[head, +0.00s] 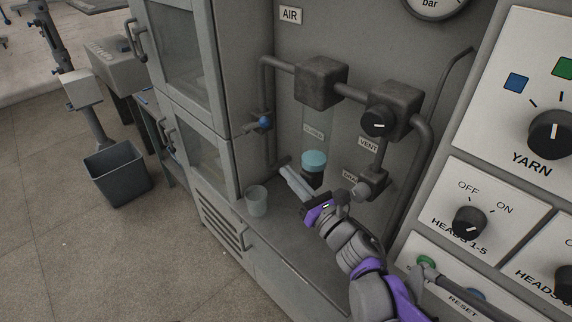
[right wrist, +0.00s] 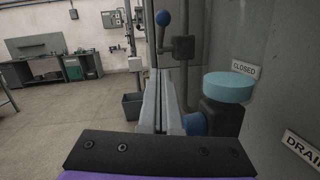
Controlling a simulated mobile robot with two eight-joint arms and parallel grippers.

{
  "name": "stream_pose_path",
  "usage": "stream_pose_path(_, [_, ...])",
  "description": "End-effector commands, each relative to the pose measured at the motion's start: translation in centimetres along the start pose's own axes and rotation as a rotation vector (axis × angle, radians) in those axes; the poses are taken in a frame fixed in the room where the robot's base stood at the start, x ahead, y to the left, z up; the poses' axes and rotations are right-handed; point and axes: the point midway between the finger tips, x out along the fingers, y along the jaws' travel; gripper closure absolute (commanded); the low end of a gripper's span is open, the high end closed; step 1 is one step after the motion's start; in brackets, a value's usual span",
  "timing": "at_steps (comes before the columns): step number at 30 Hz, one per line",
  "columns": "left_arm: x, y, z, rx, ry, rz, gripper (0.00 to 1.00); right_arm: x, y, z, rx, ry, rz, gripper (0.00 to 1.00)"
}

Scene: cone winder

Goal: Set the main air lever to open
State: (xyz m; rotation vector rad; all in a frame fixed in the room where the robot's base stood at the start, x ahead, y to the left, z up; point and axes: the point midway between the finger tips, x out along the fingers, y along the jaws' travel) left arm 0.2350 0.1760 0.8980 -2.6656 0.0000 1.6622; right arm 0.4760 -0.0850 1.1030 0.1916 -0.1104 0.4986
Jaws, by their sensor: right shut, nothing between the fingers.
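A lever with a blue ball knob (head: 264,122) sits on the vertical pipe at the left, below the AIR sign (head: 291,15). A blue-knobbed lever (right wrist: 162,18) also stands upright beside a pipe in the right wrist view. A teal round cap (head: 313,161) on a dark body is beside a CLOSED label (right wrist: 245,68). My right gripper (head: 284,162) is shut and empty, just left of the teal cap and below and right of the blue knob. Whether it touches anything is unclear. My left gripper is not in view.
A clear cup (head: 256,200) stands on the ledge left of my right gripper. Pipes, a VENT knob (head: 376,122) and a drain fitting (head: 371,186) crowd the right. Switch panels (head: 480,200) lie further right. A dark bin (head: 116,175) stands on open floor at left.

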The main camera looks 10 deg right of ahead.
Motion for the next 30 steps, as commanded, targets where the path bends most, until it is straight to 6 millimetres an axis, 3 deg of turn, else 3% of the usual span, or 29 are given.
stream_pose_path(12, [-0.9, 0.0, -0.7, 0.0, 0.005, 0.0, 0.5, 8.8, 0.1, 0.5, 0.002, 0.0, 0.002, 1.0])
stream_pose_path(18, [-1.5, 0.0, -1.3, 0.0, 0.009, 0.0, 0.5, 10.4, 0.1, 2.4, 0.002, 0.0, 0.001, 1.0])
stream_pose_path(30, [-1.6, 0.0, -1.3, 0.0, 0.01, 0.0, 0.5, 10.9, 0.0, 2.8, 0.002, 0.001, 0.0, 1.0])
